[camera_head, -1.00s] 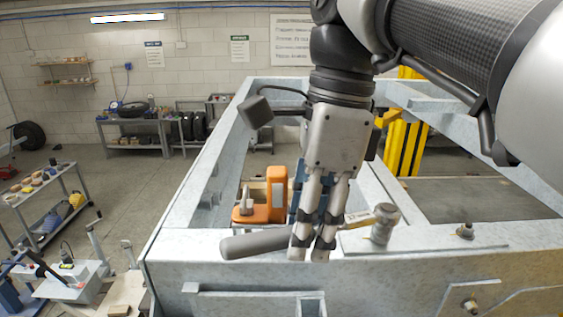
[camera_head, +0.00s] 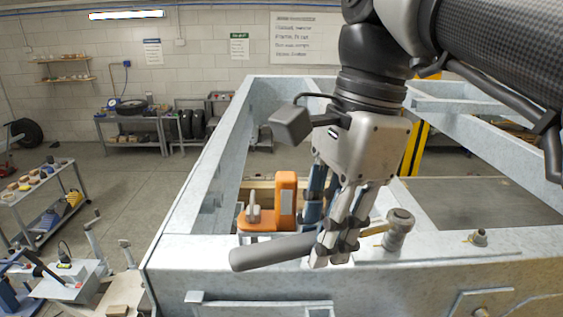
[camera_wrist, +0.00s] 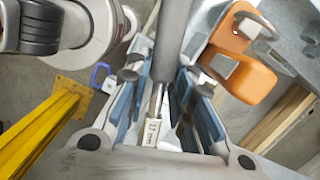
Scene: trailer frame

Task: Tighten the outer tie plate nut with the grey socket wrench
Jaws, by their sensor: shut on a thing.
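The grey socket wrench lies across the near beam of the trailer frame. Its thick grey handle (camera_head: 272,252) points left and its socket head (camera_head: 399,222) stands upright at the right end, over the tie plate. Whether a nut is inside the socket is hidden. Another nut (camera_head: 478,238) stands uncovered on the plate further right. My gripper (camera_head: 335,254) is shut on the wrench between handle and head, leaning over it.
An orange tool (camera_head: 285,200) stands just behind the beam, close to my fingers; it also shows in the wrist view (camera_wrist: 240,72). Yellow posts (camera_head: 414,150) rise behind the frame. A workbench (camera_head: 75,280) and a shelf cart (camera_head: 45,200) are at left.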

